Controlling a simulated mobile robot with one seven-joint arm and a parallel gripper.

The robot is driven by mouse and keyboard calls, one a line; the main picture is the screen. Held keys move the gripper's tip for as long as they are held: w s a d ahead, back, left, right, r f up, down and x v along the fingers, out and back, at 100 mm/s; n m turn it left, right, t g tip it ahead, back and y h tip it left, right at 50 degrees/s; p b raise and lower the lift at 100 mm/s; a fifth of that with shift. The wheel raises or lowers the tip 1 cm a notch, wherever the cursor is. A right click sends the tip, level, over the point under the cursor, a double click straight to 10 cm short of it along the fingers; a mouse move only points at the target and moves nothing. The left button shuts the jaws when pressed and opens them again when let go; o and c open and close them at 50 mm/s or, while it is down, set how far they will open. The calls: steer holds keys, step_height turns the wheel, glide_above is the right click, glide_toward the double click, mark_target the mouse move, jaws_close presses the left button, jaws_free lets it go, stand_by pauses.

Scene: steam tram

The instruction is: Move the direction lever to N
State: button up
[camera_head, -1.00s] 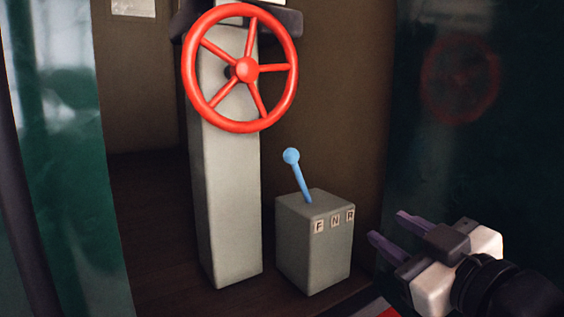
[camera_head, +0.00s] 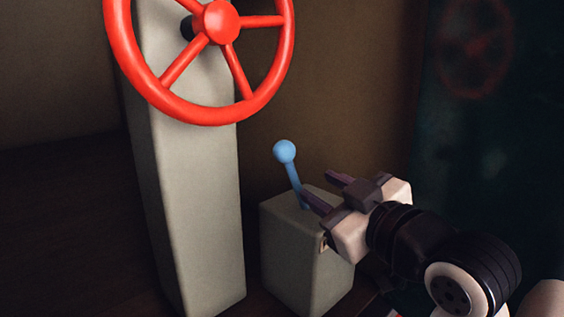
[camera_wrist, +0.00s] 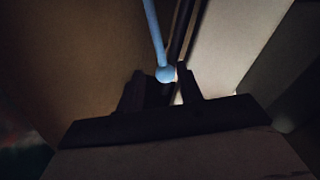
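The direction lever (camera_head: 292,178) is a light-blue rod with a ball knob (camera_head: 284,151) on a grey box (camera_head: 290,245). It leans to the left, the side where the F plate showed earlier. My gripper (camera_head: 318,187) is open and empty, just right of the lever and lower than its knob. In the wrist view the knob (camera_wrist: 166,73) appears between the two fingertips (camera_wrist: 160,72), with the rod (camera_wrist: 154,28) running up the picture. I cannot tell whether a finger touches it. My gripper hides most of the F, N, R plates on the box.
A grey column (camera_head: 190,210) with a large red handwheel (camera_head: 277,77) stands close to the left of the box. A dark glossy panel (camera_head: 480,150) is on the right. A brown wall (camera_head: 340,80) is behind.

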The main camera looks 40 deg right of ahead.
mark_target(294, 172)
steer(key=w+p, duration=0.1)
steer(key=w, duration=0.2)
steer(key=w+d+p, duration=0.1)
steer(key=w, duration=0.3)
steer(key=w+p, duration=0.1)
steer(key=w, duration=0.3)
steer(key=shift+w+d, duration=0.15)
steer(key=shift+d, duration=0.1)
steer(key=shift+c, duration=0.5)
jaws_close()
